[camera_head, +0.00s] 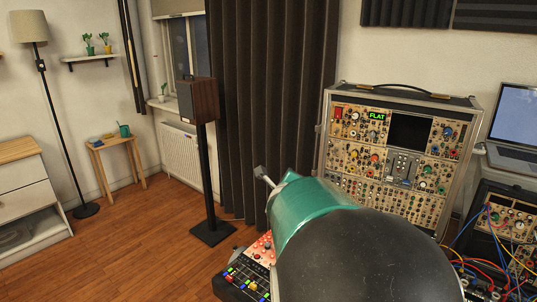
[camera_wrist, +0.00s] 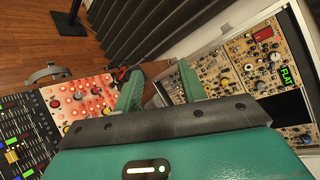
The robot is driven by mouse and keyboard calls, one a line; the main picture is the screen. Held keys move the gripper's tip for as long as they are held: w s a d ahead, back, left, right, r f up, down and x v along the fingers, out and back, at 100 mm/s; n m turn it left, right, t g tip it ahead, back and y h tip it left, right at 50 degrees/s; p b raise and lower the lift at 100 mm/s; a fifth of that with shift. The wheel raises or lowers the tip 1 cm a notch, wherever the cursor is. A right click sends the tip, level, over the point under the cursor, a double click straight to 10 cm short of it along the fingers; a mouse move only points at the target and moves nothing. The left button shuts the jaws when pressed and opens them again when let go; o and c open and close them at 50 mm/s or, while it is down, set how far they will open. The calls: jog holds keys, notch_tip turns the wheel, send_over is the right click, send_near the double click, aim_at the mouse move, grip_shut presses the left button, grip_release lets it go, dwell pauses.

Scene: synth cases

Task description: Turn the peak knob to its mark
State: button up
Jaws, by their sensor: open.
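A tall modular rack (camera_head: 341,163) stands right of centre in the head view, its beige panels covered with small knobs and sockets. A small display (camera_head: 377,116) on it reads FLAT in green; it also shows in the wrist view (camera_wrist: 287,77). I cannot tell which knob is the peak knob, nor see its mark; the labels are too small. My gripper (camera_wrist: 159,82) shows two green fingers, apart with nothing between them. In the wrist view the rack face lies to the right of the fingers. My arm hides the rack's lower left part in the head view.
A red-lit panel of knobs (camera_wrist: 82,98) and a black mixer (camera_wrist: 28,135) lie left of my fingers. A laptop (camera_head: 517,117) and patch cables (camera_head: 487,235) are at the right. A speaker on a stand (camera_head: 198,100) stands before the dark curtain.

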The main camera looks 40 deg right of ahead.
jog(key=s+d+m+g+h, duration=0.25)
jog(key=s+d+m, duration=0.25)
jog(key=d+m, duration=0.3)
jog(key=m+g+h, duration=0.3)
jog(key=m+h, duration=0.1)
jog(key=m, duration=0.4)
send_near(374, 160)
jog(key=x, duration=0.8)
jog(key=shift+w+d+r, duration=0.1)
jog(key=shift+d, duration=0.1)
jog(key=shift+c, duration=0.2)
grip_shut()
